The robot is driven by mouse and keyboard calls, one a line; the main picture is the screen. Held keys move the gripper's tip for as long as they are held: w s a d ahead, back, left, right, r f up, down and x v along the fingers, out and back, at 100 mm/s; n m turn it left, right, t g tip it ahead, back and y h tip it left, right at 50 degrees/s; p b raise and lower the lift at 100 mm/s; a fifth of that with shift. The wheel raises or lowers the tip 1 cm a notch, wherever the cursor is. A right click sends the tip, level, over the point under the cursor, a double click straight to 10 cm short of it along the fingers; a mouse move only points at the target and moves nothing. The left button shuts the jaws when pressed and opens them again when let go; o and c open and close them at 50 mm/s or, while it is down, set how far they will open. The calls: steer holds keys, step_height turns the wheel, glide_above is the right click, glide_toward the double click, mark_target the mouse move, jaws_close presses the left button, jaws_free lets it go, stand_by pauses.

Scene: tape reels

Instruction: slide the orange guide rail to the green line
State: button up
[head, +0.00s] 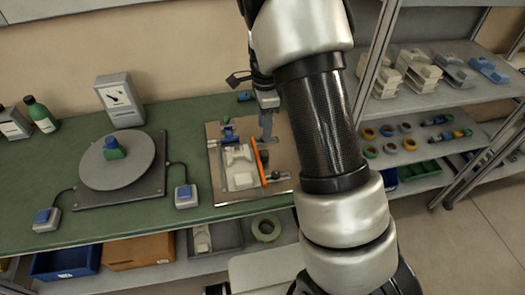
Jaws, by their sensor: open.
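The orange guide rail (259,163) is a thin upright strip on a tan fixture board (224,196) on the green workbench. It stands just right of the white blocks (239,156). A dark rod with a round knob (275,175) lies beside the rail's near end. My gripper (267,138) hangs over the far part of the board, near the rail's far end, and is open; it looks empty. I cannot tell whether it touches anything below. I cannot make out a green line; it may be too small to see or hidden by my arm.
A round turntable (117,162) with a green and blue piece stands left on the bench, with blue-buttoned boxes (186,196) beside it. A dial gauge (120,99) stands behind. Shelves with tape rolls (389,149) are at right.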

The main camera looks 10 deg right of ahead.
mark_target(264, 152)
step_height(264, 152, down, 13)
steer(key=shift+r, duration=0.2)
jaws_close()
